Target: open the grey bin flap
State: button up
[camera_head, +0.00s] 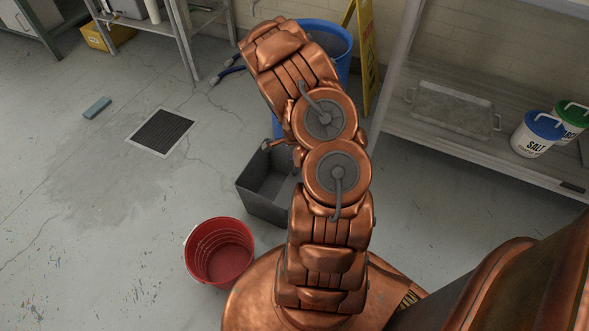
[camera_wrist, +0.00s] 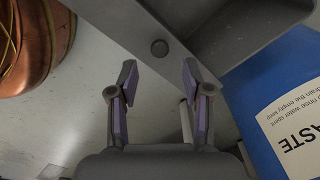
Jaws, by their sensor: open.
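The grey bin (camera_head: 255,204) stands on the floor left of my arm in the head view, and its hollow inside shows from above. My arm hides its right side. The wrist view shows a grey panel of the bin (camera_wrist: 128,16) with a dark round knob (camera_wrist: 159,47). I cannot tell for sure which part is the flap or how far it is open. My gripper (camera_wrist: 158,70) is open and empty, with its fingertips apart on either side below the knob in the picture. I see no contact. My arm hides the gripper in the head view.
A blue drum (camera_head: 338,48) with a waste label (camera_wrist: 297,130) stands close beside the bin. A red bucket (camera_head: 220,252) is in front of it. A shelf (camera_head: 430,145) with a tray and tubs stands right. Floor to the left is mostly clear around a drain grate (camera_head: 161,131).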

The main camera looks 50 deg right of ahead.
jog(key=shift+f+b, duration=0.35)
jog(key=shift+f, duration=2)
grip_shut()
